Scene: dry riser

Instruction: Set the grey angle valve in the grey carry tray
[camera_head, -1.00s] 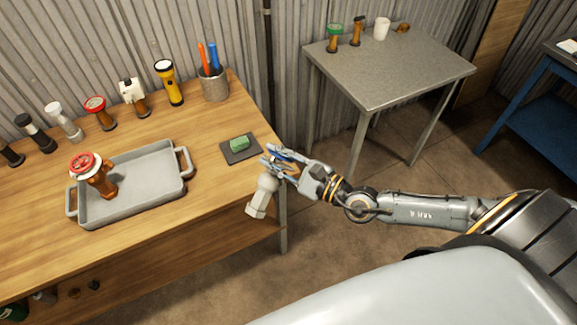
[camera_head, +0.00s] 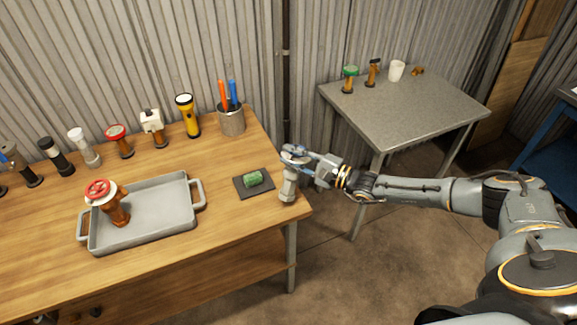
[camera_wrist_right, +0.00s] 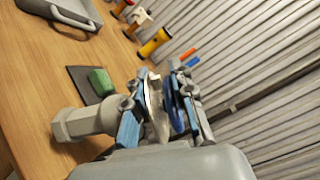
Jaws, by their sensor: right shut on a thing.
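The grey angle valve (camera_head: 289,186) is in my right gripper (camera_head: 297,157), at the right end of the wooden workbench. It looks nearly upright; I cannot tell whether it touches the bench top. In the right wrist view the fingers (camera_wrist_right: 163,105) are closed around its upper part, and its pale hexagonal end (camera_wrist_right: 75,125) sticks out to the left. The grey carry tray (camera_head: 165,208) lies on the bench, well left of the gripper. An orange-brown valve with a red handwheel (camera_head: 115,205) stands in the tray's left part; the right part is bare. My left gripper is out of view.
A dark pad with a green block (camera_head: 252,179) lies between gripper and tray. A pen cup (camera_head: 231,122), yellow torch (camera_head: 188,118) and several valves and torches line the bench's back. A grey side table (camera_head: 410,108) stands behind right.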

